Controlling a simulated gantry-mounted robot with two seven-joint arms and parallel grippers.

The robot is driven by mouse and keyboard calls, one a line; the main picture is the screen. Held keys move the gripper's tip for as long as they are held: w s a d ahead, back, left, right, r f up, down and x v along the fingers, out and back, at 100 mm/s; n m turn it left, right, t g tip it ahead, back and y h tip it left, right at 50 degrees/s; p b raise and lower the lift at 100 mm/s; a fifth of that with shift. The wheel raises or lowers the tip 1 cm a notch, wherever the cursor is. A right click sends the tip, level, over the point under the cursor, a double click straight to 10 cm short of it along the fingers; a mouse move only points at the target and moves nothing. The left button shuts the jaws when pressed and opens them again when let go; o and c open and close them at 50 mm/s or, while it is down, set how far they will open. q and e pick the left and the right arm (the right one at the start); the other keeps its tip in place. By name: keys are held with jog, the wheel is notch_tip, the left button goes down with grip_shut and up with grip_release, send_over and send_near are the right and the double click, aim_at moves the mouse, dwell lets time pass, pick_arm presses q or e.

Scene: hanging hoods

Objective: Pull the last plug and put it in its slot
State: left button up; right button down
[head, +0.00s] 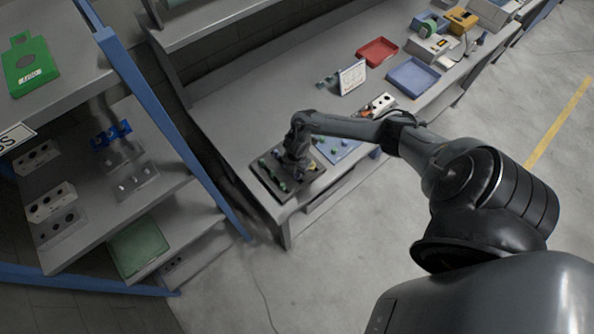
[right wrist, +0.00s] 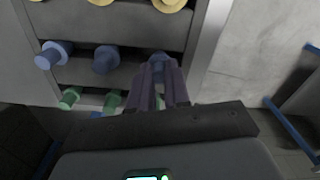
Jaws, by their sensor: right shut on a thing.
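In the right wrist view, a grey board (right wrist: 35,85) holds rows of plugs. Yellow plugs (right wrist: 100,3) are at the top, blue plugs (right wrist: 106,60) in the middle and green plugs (right wrist: 70,98) lower down. My right gripper (right wrist: 160,75) is shut on the rightmost blue plug (right wrist: 158,57), which is partly hidden by the fingers. Whether that plug is still seated cannot be told. In the head view, my right gripper (head: 291,172) is over a dark board (head: 308,181) at the bench's near end; its fingertips are hard to make out. My left gripper is not in view.
A blue board (head: 340,151) with small parts lies beside the dark board. Further along the bench are a white sign (head: 352,77), a red tray (head: 377,52) and a blue tray (head: 413,76). A blue-framed shelf unit (head: 155,105) stands at the left.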

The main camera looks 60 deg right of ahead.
jog(key=shift+f+b, duration=0.3)
jog(key=shift+f, duration=0.1)
dwell(0.3)
jog(key=c, duration=1)
grip_release()
